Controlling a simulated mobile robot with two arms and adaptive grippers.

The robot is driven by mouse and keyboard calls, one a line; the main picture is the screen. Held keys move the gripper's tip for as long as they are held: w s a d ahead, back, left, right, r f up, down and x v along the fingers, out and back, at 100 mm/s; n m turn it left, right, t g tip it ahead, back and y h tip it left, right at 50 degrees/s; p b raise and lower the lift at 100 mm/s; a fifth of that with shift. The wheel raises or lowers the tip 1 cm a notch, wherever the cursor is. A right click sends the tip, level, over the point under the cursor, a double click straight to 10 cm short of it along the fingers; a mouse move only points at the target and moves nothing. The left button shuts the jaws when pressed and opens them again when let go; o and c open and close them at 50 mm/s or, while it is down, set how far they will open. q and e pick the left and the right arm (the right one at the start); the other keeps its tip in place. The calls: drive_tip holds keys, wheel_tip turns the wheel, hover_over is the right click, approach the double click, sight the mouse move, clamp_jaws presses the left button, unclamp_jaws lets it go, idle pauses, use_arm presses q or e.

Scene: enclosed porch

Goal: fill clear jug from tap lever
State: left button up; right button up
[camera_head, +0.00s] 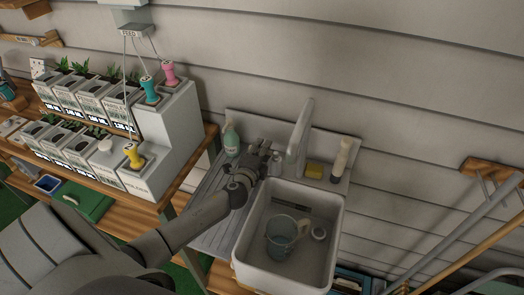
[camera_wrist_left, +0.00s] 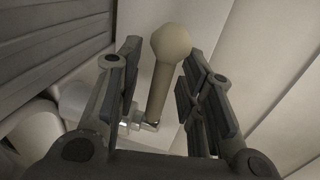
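The clear bluish jug (camera_head: 278,238) stands in the white sink (camera_head: 334,240), below the tap (camera_head: 300,130). My left gripper (camera_head: 268,158) is at the left side of the tap, above the sink's back edge. In the left wrist view the tap lever (camera_wrist_left: 168,60), a pale stick with a rounded knob, stands between the fingers of my left gripper (camera_wrist_left: 160,75). The fingers are apart, with a gap at the lever's left; the knob is close to the right finger, and contact is unclear. In the head view the gripper hides the lever. No water stream is visible. My right gripper is not in view.
A ribbed drainboard (camera_head: 212,230) lies left. Planters (camera_head: 85,150) fill the left bench.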

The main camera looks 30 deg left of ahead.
use_arm(q)
clamp_jaws()
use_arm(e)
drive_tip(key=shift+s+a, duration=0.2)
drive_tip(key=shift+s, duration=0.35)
